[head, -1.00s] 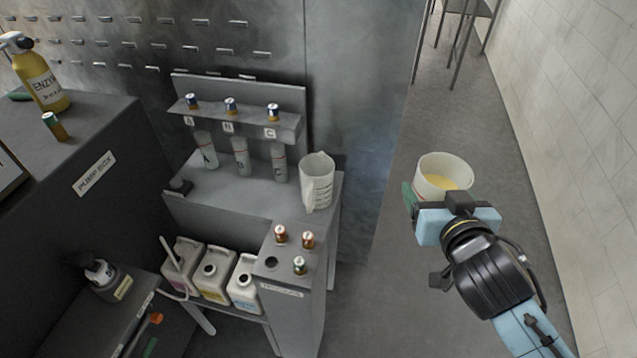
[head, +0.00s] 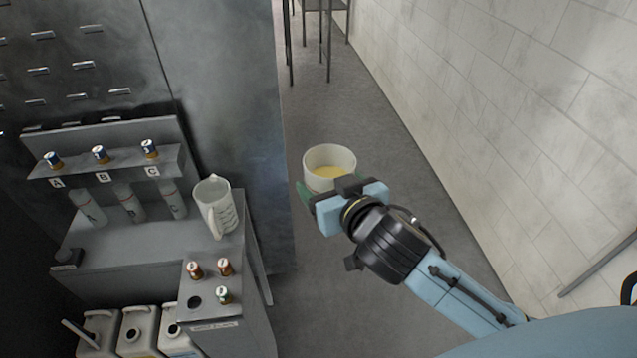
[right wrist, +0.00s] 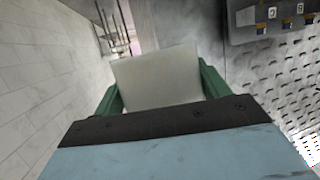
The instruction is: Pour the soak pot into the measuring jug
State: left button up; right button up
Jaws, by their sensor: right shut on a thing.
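The soak pot (head: 329,160) is a white round pot with yellow liquid in it. My right gripper (head: 330,188) is shut on it and holds it upright over the grey floor, right of the bench. In the right wrist view the pot (right wrist: 158,78) sits between the green fingers of the gripper (right wrist: 160,95). The measuring jug (head: 217,208) is a clear-white jug with markings, upright on the right end of the grey bench, to the left of the pot and apart from it. My left gripper is not in view.
The bench (head: 130,250) holds tubes marked A, B and C under a shelf (head: 100,165) with small vials. More vials (head: 224,267) stand in a front block. Several jugs (head: 140,330) are below. A tiled wall (head: 500,110) is at the right; floor between is clear.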

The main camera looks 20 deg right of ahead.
aim_at(213, 196)
jog(key=u, duration=2.9)
jog(key=k, duration=1.05)
jog(key=z, duration=1.15)
jog(key=i, duration=0.5)
